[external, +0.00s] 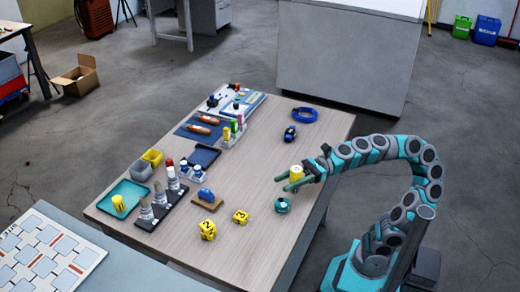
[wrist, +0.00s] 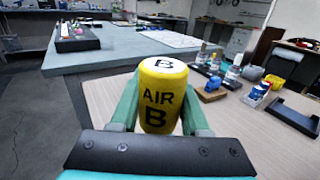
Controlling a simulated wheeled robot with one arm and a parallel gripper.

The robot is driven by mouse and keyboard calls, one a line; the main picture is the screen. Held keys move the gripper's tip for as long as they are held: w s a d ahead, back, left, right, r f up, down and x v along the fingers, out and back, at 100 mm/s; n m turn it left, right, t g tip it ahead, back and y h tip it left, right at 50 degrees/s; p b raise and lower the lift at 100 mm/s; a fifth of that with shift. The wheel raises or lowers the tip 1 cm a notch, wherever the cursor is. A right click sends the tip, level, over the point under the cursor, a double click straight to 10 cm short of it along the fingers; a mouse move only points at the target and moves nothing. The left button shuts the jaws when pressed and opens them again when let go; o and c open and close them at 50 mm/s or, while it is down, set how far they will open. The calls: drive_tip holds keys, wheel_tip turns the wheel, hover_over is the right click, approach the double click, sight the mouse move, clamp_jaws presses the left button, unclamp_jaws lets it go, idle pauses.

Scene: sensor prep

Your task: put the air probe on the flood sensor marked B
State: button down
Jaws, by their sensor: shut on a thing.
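The air probe is a yellow cylinder with "B" on its white top and "AIR B" on its side in the wrist view (wrist: 162,98). My gripper (wrist: 160,120) is shut on it, with one green finger on each side, and holds it upright. In the external view the probe (external: 296,171) and my gripper (external: 291,182) are above the table's right part. A small round teal device (external: 282,205) sits on the table just below and in front of the gripper. I cannot read a mark on it or tell if it is the flood sensor B.
On the table (external: 262,250) are yellow numbered blocks (external: 208,229) (external: 240,216), a blue item on a wooden block (external: 206,195), a dark rack (external: 155,218) of several bottles, and a teal tray (external: 135,192) with another yellow cylinder (external: 118,203). The right front surface is mostly clear.

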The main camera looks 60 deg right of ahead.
drive_tip(key=shift+w+a+f+b, duration=0.35)
drive_tip(key=shift+w+f, duration=0.2)
drive_tip(key=shift+f, duration=0.1)
drive_tip(key=shift+w+a+f+b, duration=0.3)
drive_tip(key=shift+w+f+b, duration=0.15)
drive_tip(key=shift+f, duration=0.2)
drive_tip(key=shift+w+a+f+b, duration=0.3)
drive_tip(key=shift+w+a+f, duration=0.05)
drive_tip(key=shift+w+f, duration=0.3)
drive_tip(key=shift+f, duration=0.15)
drive_tip(key=shift+c, duration=1.9)
unclamp_jaws()
